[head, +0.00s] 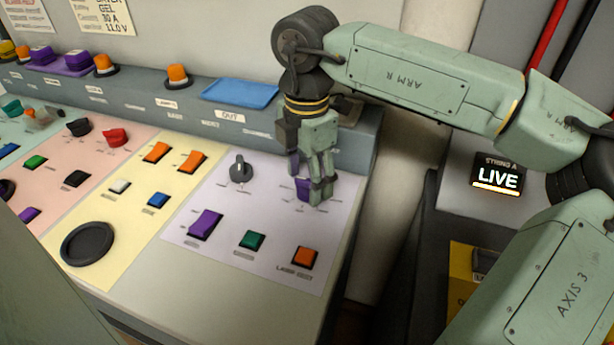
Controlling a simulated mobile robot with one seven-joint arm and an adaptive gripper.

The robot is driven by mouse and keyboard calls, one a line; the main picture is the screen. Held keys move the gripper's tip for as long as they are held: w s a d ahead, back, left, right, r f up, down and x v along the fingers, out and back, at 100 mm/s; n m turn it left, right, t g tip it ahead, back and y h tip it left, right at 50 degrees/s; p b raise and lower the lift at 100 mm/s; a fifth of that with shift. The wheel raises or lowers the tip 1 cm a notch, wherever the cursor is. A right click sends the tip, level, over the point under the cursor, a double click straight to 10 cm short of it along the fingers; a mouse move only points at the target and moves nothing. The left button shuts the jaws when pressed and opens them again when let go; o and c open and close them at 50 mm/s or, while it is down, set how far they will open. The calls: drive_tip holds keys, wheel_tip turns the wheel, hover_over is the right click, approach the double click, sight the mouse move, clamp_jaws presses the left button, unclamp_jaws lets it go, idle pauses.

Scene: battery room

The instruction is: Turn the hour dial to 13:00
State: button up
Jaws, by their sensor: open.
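My gripper (318,188) points down over the lilac panel at the right end of the console. Its fingers are at a purple control (302,188), which they partly hide. I cannot tell whether they touch it. A grey dial (240,170) with a raised upright handle sits to the left of my gripper on the same panel, apart from it. The markings around both controls are too small to read, so I cannot tell which is the hour dial or where it points.
Near my gripper are a purple rocker switch (206,223), a green button (252,240) and an orange button (305,257). A blue tray (240,93) lies on the ledge behind. A lit "LIVE" sign (497,178) stands at right, beyond a gap.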

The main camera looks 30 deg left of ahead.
drive_tip(key=shift+f, duration=0.8)
drive_tip(key=shift+c, duration=0.5)
drive_tip(key=c, duration=1)
drive_tip(key=shift+o, duration=0.2)
